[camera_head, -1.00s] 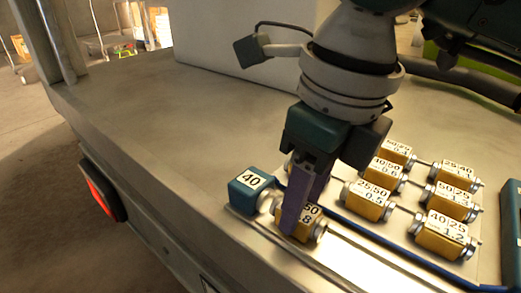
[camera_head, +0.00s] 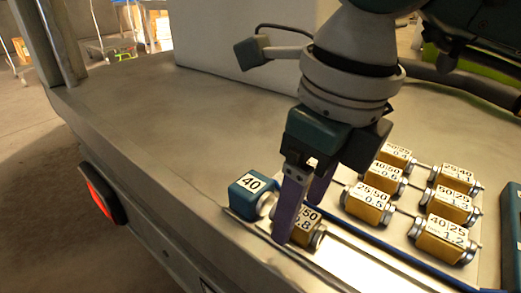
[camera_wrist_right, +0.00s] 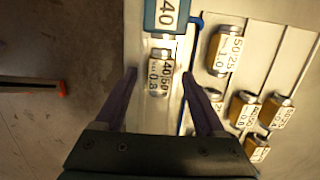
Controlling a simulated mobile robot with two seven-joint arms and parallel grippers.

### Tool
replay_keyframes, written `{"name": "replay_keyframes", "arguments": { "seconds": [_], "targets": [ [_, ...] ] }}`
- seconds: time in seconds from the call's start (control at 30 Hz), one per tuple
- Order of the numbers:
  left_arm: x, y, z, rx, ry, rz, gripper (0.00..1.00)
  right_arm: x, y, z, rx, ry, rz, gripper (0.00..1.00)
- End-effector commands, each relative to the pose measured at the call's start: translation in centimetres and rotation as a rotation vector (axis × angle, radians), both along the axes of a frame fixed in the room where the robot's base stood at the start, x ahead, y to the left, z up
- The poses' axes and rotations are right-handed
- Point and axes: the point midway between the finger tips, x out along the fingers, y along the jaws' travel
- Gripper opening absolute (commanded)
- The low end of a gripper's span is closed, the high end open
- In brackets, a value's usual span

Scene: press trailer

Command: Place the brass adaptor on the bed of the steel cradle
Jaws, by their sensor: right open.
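A brass adaptor with silver ends (camera_head: 309,232) lies on the steel cradle (camera_head: 262,232), in line with the blue block marked 40 (camera_head: 253,184). Its label reads about 40/50 and 0.8. My right gripper (camera_head: 299,220) is open, with its purple fingers down on either side of this adaptor. In the right wrist view, the adaptor (camera_wrist_right: 161,77) lies between the spread fingertips (camera_wrist_right: 160,76), with a gap on both sides. It sits right by the blue block's silver end; I cannot tell if they touch. My left gripper is not in view.
Several other labelled brass adaptors (camera_head: 368,203) stand in rows on a plate to the right. A blue strip (camera_head: 370,245) runs between them and the cradle. A blue item (camera_head: 512,225) stands at the right edge. The trailer bed (camera_head: 170,115) is clear at left.

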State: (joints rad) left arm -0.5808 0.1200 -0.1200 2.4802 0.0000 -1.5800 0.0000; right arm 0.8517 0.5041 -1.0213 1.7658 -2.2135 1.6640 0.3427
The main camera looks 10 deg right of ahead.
Motion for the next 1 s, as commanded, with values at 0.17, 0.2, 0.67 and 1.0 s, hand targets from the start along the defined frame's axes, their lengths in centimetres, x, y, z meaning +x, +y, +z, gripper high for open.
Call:
{"name": "replay_keyframes", "arguments": {
  "seconds": [0.17,0.2,0.67,1.0],
  "targets": [
    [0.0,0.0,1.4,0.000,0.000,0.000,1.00,-0.2,-0.3,3.9,0.000,-0.007,0.000,0.72],
    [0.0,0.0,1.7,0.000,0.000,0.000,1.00,-0.4,-0.4,4.8,0.001,-0.006,0.001,0.72],
    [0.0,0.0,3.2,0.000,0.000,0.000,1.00,-1.3,-1.1,11.5,0.000,-0.001,0.000,0.72],
    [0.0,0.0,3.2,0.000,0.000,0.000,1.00,-1.4,-0.9,11.5,0.008,0.002,0.003,0.72]
  ]
}}
